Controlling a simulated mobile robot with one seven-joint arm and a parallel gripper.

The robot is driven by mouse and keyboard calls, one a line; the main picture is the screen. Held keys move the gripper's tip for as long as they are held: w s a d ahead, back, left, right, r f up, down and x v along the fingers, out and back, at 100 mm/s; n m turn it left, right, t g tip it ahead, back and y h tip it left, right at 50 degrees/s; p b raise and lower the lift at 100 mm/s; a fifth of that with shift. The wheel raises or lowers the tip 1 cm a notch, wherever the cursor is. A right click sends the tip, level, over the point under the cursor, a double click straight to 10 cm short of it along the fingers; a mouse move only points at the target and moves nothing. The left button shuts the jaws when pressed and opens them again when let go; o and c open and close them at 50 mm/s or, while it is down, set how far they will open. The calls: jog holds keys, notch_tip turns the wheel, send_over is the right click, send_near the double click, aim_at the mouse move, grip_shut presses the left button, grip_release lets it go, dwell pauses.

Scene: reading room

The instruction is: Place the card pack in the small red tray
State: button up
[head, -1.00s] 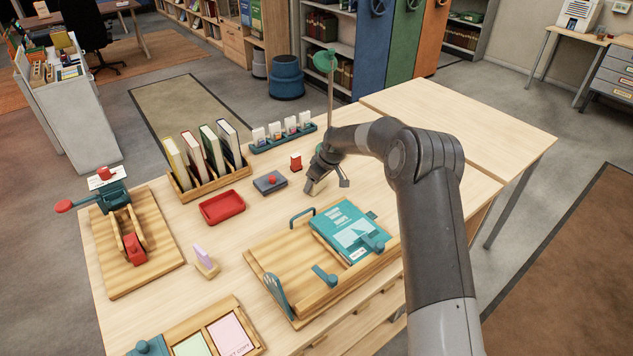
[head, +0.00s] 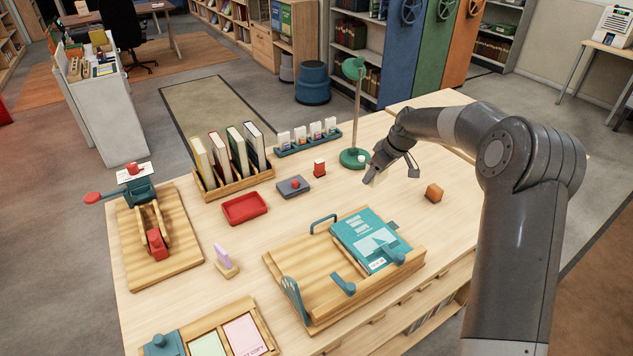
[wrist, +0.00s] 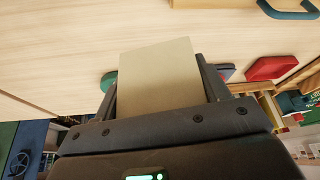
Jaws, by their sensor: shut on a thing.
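The small red tray (head: 244,208) lies empty on the table, left of the middle in the head view. It also shows at the right in the wrist view (wrist: 272,68). My gripper (head: 392,176) is above the back right part of the table, well to the right of the tray. In the wrist view its two fingers are shut on a plain pale tan box, which looks like the card pack (wrist: 158,76). In the head view the pack is mostly hidden by the gripper; only a pale bit shows at the left finger.
A green lamp (head: 356,157) stands behind. A book rack (head: 235,181) borders the tray's far side.

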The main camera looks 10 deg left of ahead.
jog(key=s+a+m, duration=0.1)
jog(key=s+a, duration=0.2)
jog(key=a, duration=1)
jog(key=m+t, duration=0.1)
jog(key=m, duration=0.1)
send_over(243, 207)
jog(key=s+d, duration=0.1)
jog(key=d, duration=0.1)
jog(key=shift+h, duration=0.3)
jog(key=f, duration=0.5)
jog(key=shift+a+f, duration=0.25)
jog(key=shift+f, duration=0.1)
jog(key=shift+s+a+f, duration=0.1)
jog(key=shift+a+f, duration=0.15)
jog(key=shift+f, duration=1.9)
jog(key=shift+f, duration=0.1)
jog(key=o, duration=0.7)
jog(key=shift+o, duration=0.2)
